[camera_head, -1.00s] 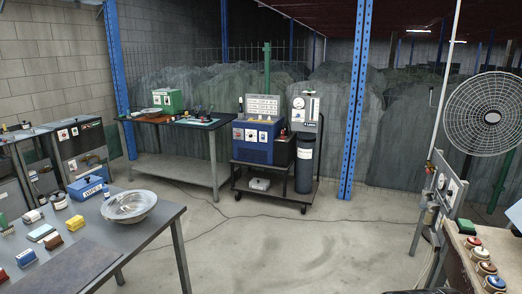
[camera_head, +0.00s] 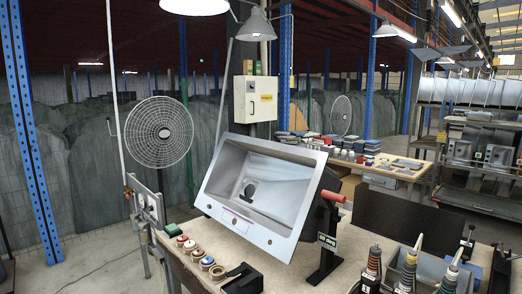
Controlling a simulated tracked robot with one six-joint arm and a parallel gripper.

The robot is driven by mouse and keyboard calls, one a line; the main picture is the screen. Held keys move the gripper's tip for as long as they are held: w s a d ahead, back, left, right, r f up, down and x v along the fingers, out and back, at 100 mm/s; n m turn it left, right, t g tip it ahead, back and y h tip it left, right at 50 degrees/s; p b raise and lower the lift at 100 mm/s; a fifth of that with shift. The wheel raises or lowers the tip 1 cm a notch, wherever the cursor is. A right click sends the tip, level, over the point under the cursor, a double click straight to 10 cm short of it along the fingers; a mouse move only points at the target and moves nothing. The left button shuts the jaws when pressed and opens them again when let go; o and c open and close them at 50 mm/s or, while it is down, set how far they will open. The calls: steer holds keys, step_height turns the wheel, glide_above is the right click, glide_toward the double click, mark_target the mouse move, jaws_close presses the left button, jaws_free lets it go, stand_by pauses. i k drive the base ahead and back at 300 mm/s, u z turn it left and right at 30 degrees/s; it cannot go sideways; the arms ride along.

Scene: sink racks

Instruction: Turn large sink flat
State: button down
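The large sink (camera_head: 262,188) is a grey metal basin with a broad rim. It sits tilted in a stand on the workbench, its open side facing me. A black upright of the stand (camera_head: 326,232) carries a label that seems to read "90 deg", with a red handle (camera_head: 333,196) at its top right. The left side of the stand is hidden behind the sink. My gripper is not in view.
Several round pots (camera_head: 198,256) and a black holder (camera_head: 241,280) stand at the bench's front left. Several upright tools (camera_head: 408,268) stand at front right. A wire fan (camera_head: 158,132) stands behind left. Lamps (camera_head: 257,24) hang above.

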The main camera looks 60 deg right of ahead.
mark_target(295, 186)
steer(key=z, duration=1.9)
steer(key=k, duration=0.5)
steer(key=u, duration=0.4)
steer(key=i, duration=0.7)
steer(key=u, duration=0.05)
